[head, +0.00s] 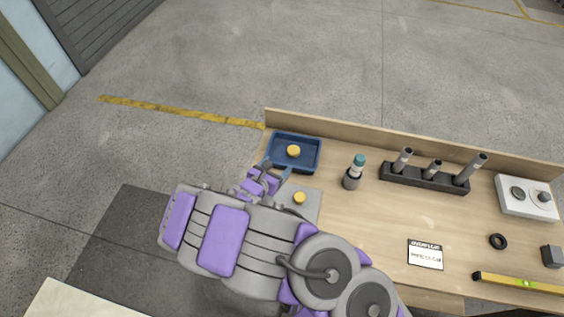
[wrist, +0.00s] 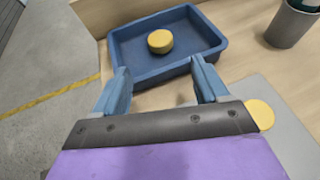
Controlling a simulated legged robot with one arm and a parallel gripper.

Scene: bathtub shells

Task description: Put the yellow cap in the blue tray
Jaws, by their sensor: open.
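A round yellow cap (head: 293,151) rests inside the blue tray (head: 316,158) at the table's left end. The wrist view also shows this cap (wrist: 160,41) on the floor of the tray (wrist: 211,37). A second round yellow piece (head: 299,198) sits on a grey plate in front of the tray; in the wrist view it (wrist: 260,114) is partly covered by my gripper's body. My gripper (wrist: 162,85) is open and empty, with its two blue fingers apart at the tray's near side. The cap in the tray is beyond the fingertips, not between them.
The grey plate (head: 312,207) lies in front of the tray. A grey cup with a teal-topped item (head: 352,178) stands to its right. Farther right are a dark holder with grey tubes (head: 424,180), a white box (head: 527,198), a black ring (head: 498,241) and a yellow level (head: 520,283).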

